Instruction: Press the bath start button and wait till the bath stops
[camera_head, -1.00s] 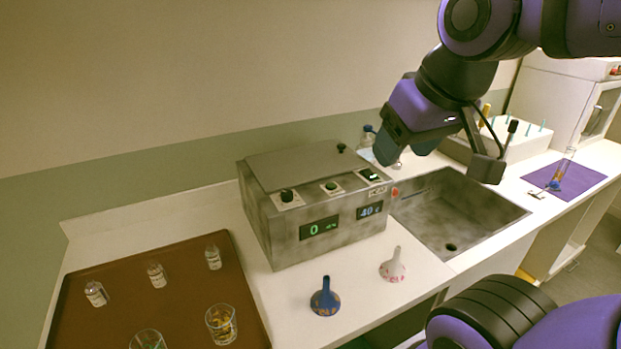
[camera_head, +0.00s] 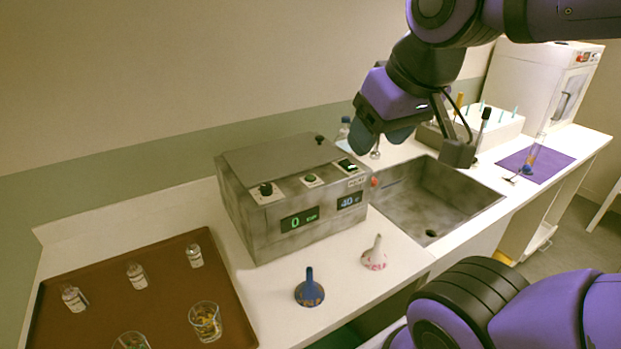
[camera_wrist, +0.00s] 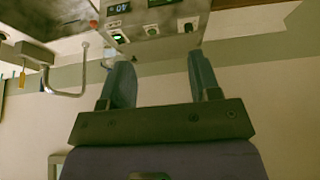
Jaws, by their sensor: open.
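The bath (camera_head: 285,190) is a grey metal box with a lid on the counter. Its front has a green display (camera_head: 299,220) reading 0 and a bluish display (camera_head: 349,201) reading 40. Which control is the start button I cannot tell for sure. My gripper (camera_head: 382,143) is open, empty and above the counter behind the bath's right end. In the wrist view my gripper (camera_wrist: 162,80) has its fingers apart, with the bath (camera_wrist: 160,28) beyond them.
A sink (camera_head: 430,205) lies right of the bath. Blue (camera_head: 309,290) and white (camera_head: 374,254) funnels stand in front. A brown tray (camera_head: 165,285) with bottles and glasses is at left. A white rack (camera_head: 500,128) and a purple mat (camera_head: 545,165) are at right.

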